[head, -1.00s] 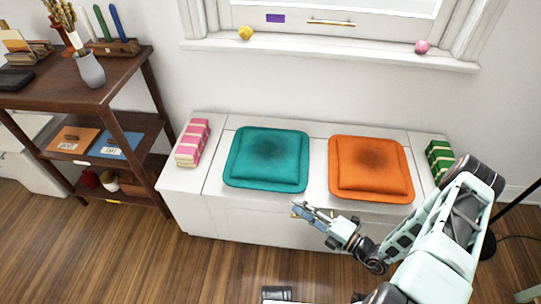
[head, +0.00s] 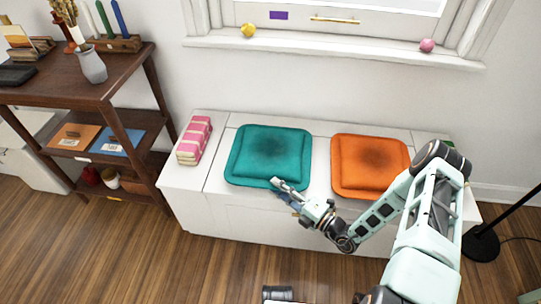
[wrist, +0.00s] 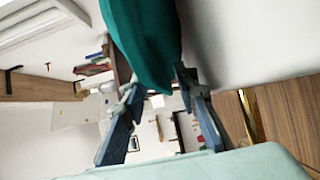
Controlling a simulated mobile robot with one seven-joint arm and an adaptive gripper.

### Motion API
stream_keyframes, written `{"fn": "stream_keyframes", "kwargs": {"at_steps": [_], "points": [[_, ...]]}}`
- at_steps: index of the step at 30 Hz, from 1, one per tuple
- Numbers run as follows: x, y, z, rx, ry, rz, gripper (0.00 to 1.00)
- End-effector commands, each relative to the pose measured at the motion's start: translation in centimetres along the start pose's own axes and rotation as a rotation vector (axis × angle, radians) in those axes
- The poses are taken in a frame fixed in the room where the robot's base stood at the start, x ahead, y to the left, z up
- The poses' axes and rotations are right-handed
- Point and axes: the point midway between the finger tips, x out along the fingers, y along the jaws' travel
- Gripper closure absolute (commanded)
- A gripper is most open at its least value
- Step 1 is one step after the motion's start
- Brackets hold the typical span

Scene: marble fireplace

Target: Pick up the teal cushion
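The teal cushion (head: 268,152) lies flat on the left part of the white bench, square with a raised middle. My gripper (head: 280,189) is at its front edge, near the front right corner, in the head view. In the wrist view the cushion's edge (wrist: 150,40) reaches down to the gap between the two spread fingers of my gripper (wrist: 156,80). The fingers stand apart; I cannot tell whether either one touches the cloth.
An orange cushion (head: 368,165) lies to the right on the white bench (head: 217,170). A pink striped stack (head: 194,140) sits at its left end. A dark wooden shelf (head: 120,92) stands left. A window sill (head: 330,52) with small balls is above.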

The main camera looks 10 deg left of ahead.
Motion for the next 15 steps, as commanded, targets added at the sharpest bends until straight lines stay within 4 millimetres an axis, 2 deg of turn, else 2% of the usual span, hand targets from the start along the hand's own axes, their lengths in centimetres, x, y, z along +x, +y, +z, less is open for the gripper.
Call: {"fn": "stream_keyframes", "kwargs": {"at_steps": [6, 14, 15], "points": [[0.11, 0.03, 0.01, 0.000, 0.000, 0.000, 0.72], [0.08, 0.03, 0.02, -0.001, 0.000, 0.000, 1.00], [0.08, 0.03, 0.01, -0.001, 0.000, 0.000, 1.00]]}}
